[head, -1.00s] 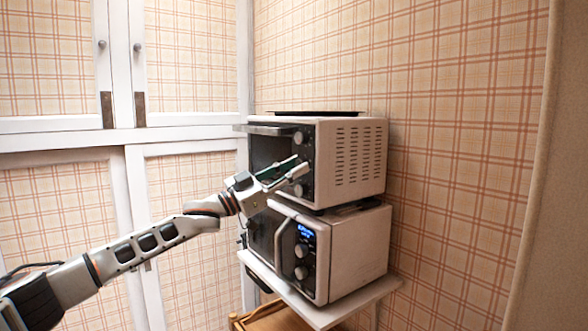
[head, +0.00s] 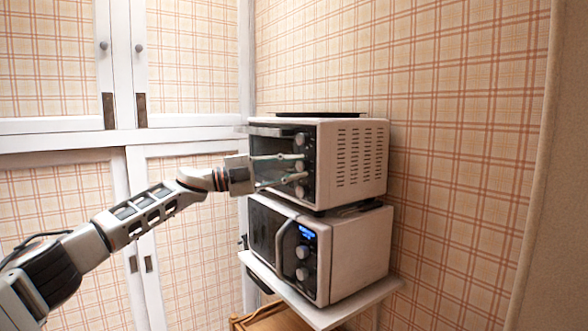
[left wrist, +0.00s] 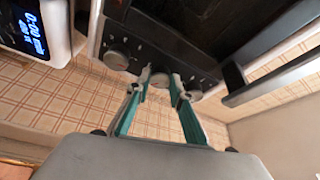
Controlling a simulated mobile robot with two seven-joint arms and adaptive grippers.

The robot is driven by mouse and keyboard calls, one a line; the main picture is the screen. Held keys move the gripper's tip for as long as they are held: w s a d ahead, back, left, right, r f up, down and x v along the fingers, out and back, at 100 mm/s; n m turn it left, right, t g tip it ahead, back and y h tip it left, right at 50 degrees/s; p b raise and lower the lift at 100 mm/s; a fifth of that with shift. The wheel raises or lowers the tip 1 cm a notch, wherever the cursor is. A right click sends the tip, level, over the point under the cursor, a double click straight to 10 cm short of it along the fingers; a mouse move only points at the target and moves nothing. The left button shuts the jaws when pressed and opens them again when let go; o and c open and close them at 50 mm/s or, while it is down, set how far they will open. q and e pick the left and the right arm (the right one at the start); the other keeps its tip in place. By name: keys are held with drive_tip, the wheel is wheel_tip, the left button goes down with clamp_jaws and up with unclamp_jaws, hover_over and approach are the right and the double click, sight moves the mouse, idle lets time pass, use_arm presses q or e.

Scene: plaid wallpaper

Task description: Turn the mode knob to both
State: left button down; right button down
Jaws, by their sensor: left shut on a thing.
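The toaster oven (head: 353,160) is the upper of two stacked appliances, with a dark front panel and several round knobs in a column. My left gripper (head: 301,167) reaches in from the left, with its fingers above and below the middle knob (head: 299,165). In the left wrist view, the fingertips (left wrist: 161,78) are closed around the sides of this knob (left wrist: 160,81). Another knob (left wrist: 117,55) is to the left of the fingers. The knob's pointer and the panel labels are too small to read. My right gripper is not in view.
A microwave (head: 345,255) with a lit blue display stands under the oven, on a white shelf (head: 325,312). The oven's door handle (head: 268,130) sticks out near my left gripper. White cupboards (head: 130,136) stand at the left. A dark tray (head: 318,114) lies on top of the oven.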

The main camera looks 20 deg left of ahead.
use_arm(q)
drive_tip(key=m, duration=0.2)
drive_tip(key=m+g+y, duration=0.1)
drive_tip(key=m, duration=0.2)
drive_tip(key=shift+r+y, duration=0.2)
drive_tip(key=shift+y, duration=0.1)
drive_tip(key=m+y, duration=0.2)
drive_tip(key=m, duration=0.2)
drive_tip(key=shift+g, duration=0.3)
drive_tip(key=c, duration=1.8)
unclamp_jaws()
drive_tip(key=v, duration=1.2)
drive_tip(key=shift+d, duration=0.1)
